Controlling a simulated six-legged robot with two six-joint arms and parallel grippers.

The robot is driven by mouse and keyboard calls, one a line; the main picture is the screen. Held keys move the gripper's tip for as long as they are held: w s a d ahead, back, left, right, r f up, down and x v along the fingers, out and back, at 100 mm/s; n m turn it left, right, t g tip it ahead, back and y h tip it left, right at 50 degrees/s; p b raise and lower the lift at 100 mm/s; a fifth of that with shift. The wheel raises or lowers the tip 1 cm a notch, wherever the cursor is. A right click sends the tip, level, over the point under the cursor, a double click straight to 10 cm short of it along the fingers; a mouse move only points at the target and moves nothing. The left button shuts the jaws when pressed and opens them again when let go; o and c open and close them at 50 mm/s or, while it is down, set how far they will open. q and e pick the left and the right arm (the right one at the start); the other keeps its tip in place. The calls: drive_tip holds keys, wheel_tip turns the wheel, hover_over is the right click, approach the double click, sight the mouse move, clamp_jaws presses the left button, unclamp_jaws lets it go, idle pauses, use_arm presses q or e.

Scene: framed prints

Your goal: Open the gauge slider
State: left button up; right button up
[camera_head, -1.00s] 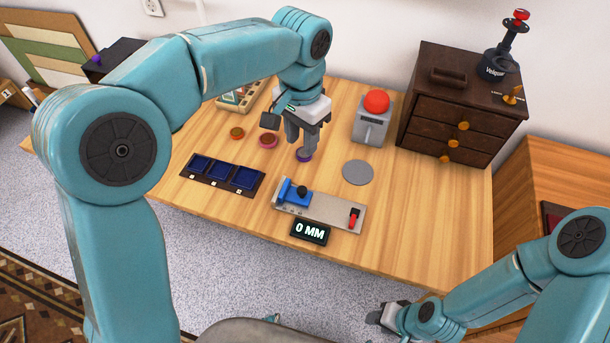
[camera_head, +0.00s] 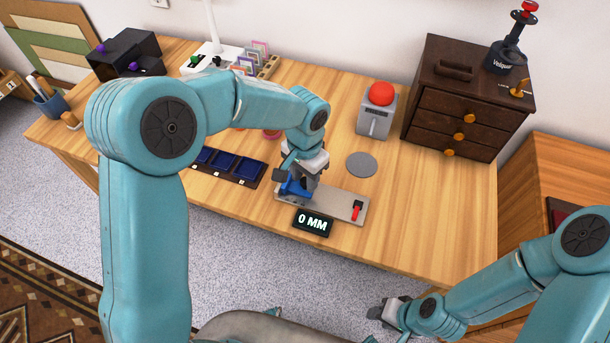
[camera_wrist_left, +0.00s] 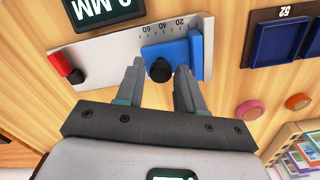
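The gauge is a grey metal plate (camera_head: 337,204) on the table, with a blue slider (camera_head: 295,188) at its left end. In the left wrist view the blue slider (camera_wrist_left: 183,55) carries a black knob (camera_wrist_left: 160,70) beside a printed scale. My left gripper (camera_wrist_left: 158,68) is over the slider with its fingers apart, one on each side of the knob, with a gap showing. In the head view the left gripper (camera_head: 303,188) hides the knob. A display (camera_head: 313,222) reads 0 MM. My right gripper (camera_head: 385,316) is low, off the table front; its fingers are unclear.
A red lever (camera_head: 357,210) is at the plate's right end. A blue tray (camera_head: 237,167) lies left of the gauge. A grey disc (camera_head: 362,165), a red-button box (camera_head: 378,110) and a drawer cabinet (camera_head: 467,100) stand behind. The table's right front is clear.

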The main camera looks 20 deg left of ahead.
use_arm(q)
drive_tip(key=shift+w+f, duration=0.1)
drive_tip(key=shift+f, duration=0.05)
clamp_jaws()
drive_tip(key=d, duration=0.7)
drive_tip(key=shift+d+b, duration=0.1)
drive_tip(key=shift+b, duration=0.2)
unclamp_jaws()
wheel_tip(320, 180, up, 17)
drive_tip(key=p, duration=0.1)
drive_tip(key=shift+f, duration=0.2)
